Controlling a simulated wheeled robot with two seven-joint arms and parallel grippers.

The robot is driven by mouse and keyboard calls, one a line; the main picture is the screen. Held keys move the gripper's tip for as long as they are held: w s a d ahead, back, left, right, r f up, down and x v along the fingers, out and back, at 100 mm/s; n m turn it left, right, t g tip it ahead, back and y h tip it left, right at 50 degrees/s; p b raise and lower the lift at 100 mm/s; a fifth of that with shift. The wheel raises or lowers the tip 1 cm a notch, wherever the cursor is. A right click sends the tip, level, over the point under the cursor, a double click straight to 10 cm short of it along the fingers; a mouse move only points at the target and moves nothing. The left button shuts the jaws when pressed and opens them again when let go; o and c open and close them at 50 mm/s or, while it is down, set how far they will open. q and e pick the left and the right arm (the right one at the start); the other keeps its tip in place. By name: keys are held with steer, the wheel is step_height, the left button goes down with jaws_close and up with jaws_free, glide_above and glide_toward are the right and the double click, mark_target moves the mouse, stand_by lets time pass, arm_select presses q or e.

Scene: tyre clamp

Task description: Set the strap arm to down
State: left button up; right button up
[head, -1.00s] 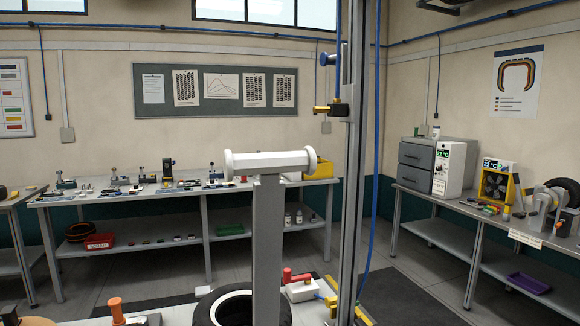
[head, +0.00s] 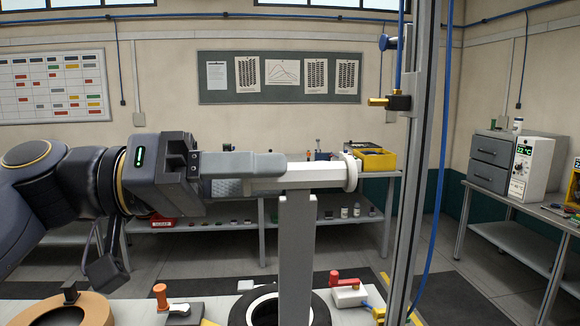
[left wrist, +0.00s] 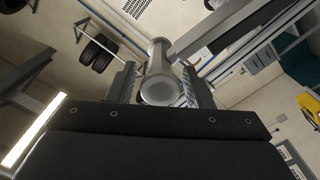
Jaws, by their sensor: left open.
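The strap arm (head: 296,255) stands upright as a grey post, with a white crossbar (head: 315,175) at its top that ends in a round flange. My left gripper (head: 275,170) has come in from the left at crossbar height. Its fingers are open, and the near one hides the crossbar's left part. In the left wrist view the crossbar's round end (left wrist: 160,90) lies between the two spread fingers (left wrist: 158,82); I cannot tell whether either touches it. A tyre (head: 238,314) lies low behind the post. My right gripper is not in view.
A metal column (head: 418,170) with a brass-tipped fitting (head: 390,102) and blue hose stands right of the strap arm. A white block with a red handle (head: 347,284) sits right of the tyre. An orange knob (head: 160,293) is at lower left. Benches line the back wall.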

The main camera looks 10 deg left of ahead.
mark_target(284, 189)
arm_select(q)
steer(key=shift+p+x, duration=0.3)
steer(key=shift+x, duration=1.25)
jaws_close()
